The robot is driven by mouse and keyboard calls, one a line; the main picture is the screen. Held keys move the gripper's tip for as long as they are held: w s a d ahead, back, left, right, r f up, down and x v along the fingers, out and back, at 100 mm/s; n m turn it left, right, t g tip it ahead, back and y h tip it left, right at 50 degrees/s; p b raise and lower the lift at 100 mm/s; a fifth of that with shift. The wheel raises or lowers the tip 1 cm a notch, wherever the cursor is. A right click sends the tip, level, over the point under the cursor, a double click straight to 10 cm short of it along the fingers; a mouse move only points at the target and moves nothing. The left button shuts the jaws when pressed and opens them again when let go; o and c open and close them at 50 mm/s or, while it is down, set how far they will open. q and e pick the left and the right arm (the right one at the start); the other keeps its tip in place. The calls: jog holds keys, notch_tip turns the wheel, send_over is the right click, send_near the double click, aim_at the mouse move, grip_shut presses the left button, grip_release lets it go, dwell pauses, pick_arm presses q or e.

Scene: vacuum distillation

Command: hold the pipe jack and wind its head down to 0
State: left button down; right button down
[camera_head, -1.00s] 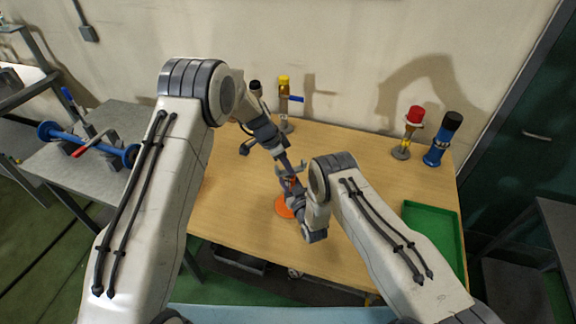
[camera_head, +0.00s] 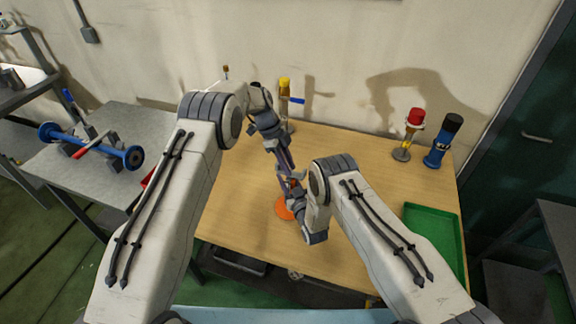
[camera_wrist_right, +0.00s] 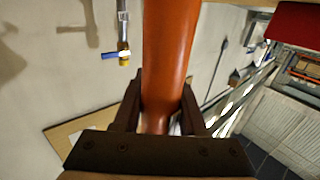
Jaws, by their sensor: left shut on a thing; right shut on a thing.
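The pipe jack stands on the wooden table; its round orange base (camera_head: 284,208) shows in the head view, and its upper part is mostly hidden by my grippers. In the right wrist view its orange column (camera_wrist_right: 170,50) runs between the fingers. My right gripper (camera_wrist_right: 160,105) is shut on this column. My left gripper (camera_head: 287,174) comes down from above and is shut on the upper part of the jack, just above the right gripper. The exact grip point and the head's height cannot be made out.
A yellow-topped valve with a blue handle (camera_head: 285,90) stands at the back. A red-topped valve (camera_head: 414,117) and a blue cylinder (camera_head: 437,150) stand back right. A green tray (camera_head: 408,232) lies at right. A blue flanged pipe (camera_head: 126,157) rests on the left bench.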

pick_arm(q)
jog(key=shift+w+d+r, duration=0.1)
jog(key=shift+d+r, duration=0.05)
jog(key=shift+r, duration=0.1)
jog(key=c, duration=0.7)
grip_release()
jog(key=shift+f, duration=0.1)
jog(key=v, duration=1.2)
